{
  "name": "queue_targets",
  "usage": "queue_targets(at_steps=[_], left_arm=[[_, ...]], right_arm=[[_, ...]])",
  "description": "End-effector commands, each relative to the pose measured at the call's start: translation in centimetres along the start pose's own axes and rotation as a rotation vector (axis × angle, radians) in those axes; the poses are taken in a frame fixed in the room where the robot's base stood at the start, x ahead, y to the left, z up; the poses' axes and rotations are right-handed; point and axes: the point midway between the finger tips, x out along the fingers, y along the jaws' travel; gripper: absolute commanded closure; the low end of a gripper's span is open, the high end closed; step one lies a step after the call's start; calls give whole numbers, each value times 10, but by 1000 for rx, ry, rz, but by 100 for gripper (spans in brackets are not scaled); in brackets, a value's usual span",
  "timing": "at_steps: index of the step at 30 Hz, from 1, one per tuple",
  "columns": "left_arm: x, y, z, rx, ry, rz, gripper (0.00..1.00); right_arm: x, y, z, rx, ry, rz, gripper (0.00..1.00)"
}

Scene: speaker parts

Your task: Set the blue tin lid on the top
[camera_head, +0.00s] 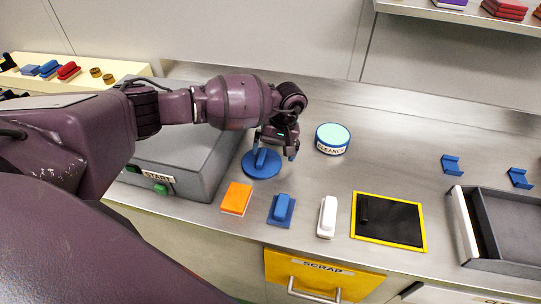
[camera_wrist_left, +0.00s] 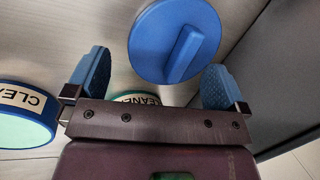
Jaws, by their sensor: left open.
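The blue tin lid (camera_head: 258,171) is a round disc with a raised bar handle, lying on the steel counter beside the grey box. In the left wrist view the lid (camera_wrist_left: 150,40) lies beyond my fingertips, its bar nearer the right-hand finger. My left gripper (camera_head: 275,147) is open and empty, close to the lid at its far right side. In the left wrist view its blue finger pads (camera_wrist_left: 155,72) are wide apart. A round blue tin (camera_head: 333,138) with a pale green top and a CLEANER label stands right of the gripper. My right gripper is out of view.
A grey START box (camera_head: 196,171) stands left of the lid. An orange block (camera_head: 237,198), blue block (camera_head: 281,209), white block (camera_head: 327,216) and yellow-edged black mat (camera_head: 389,221) line the front. Another label (camera_wrist_left: 137,98) shows partly behind the gripper.

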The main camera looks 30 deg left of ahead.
Motion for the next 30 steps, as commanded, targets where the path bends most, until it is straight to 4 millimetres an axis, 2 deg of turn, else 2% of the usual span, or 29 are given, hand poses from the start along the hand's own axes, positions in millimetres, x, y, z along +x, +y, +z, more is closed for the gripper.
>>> queue_targets(at_steps=[9,15,21,30], left_arm=[[-63,-1,-2,-1,3,-2,0],[-89,-1,-1,-3,2,-2,0],[-98,-2,-1,-3,2,-2,0],[-99,-2,-1,-3,2,-2,0]], right_arm=[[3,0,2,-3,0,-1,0],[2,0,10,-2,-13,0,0],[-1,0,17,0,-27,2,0],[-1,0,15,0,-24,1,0]])
